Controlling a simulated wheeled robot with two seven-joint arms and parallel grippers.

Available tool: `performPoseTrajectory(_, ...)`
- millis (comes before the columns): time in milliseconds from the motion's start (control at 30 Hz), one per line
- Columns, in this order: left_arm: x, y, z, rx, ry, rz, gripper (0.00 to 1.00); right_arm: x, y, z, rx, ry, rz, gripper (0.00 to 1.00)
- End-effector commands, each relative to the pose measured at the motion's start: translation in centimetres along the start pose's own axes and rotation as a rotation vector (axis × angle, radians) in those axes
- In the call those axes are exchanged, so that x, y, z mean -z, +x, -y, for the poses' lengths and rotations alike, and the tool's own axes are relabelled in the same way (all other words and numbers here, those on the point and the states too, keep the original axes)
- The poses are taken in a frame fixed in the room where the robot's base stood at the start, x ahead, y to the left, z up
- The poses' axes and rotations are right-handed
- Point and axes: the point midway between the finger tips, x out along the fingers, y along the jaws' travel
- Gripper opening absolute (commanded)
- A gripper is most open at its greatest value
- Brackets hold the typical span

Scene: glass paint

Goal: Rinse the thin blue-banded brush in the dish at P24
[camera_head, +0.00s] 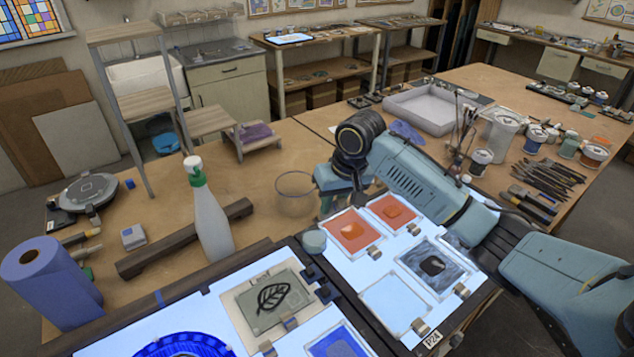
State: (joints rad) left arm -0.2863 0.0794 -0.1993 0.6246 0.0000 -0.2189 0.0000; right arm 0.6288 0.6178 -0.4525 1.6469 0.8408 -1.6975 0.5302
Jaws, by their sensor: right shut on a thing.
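My right gripper (333,196) reaches in from the right and points down over the near side of the wooden table. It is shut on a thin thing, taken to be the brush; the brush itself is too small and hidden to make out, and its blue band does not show. The P24 label (432,338) is on the front edge of the lit panel (358,268), apart from this clear dish. My left gripper is not in view.
A spray bottle (209,215) stands left of the dish, beside a dark wooden bar (185,240). A small round pot (314,241) sits near the panel's back corner. Orange and grey glass pieces lie under my arm. A white tray (424,110) stands behind; jars and tools lie right.

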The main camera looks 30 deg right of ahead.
Motion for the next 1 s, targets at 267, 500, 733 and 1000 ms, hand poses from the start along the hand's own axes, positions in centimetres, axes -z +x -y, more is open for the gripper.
performPoseTrajectory(267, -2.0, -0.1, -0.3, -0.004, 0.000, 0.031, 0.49, -0.4, 1.4, -0.2, -0.002, 0.000, 0.004, 0.00)
performPoseTrajectory(500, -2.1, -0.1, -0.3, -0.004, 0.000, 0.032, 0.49, -0.9, 4.1, -0.6, -0.001, 0.001, 0.003, 0.00)
performPoseTrajectory(733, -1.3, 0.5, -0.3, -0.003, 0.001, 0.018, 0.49, -0.4, 6.7, -0.7, -0.001, 0.001, 0.001, 0.00)
performPoseTrajectory(1000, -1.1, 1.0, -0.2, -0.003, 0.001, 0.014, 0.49, 0.3, 8.2, -0.7, -0.001, 0.000, 0.000, 0.00)
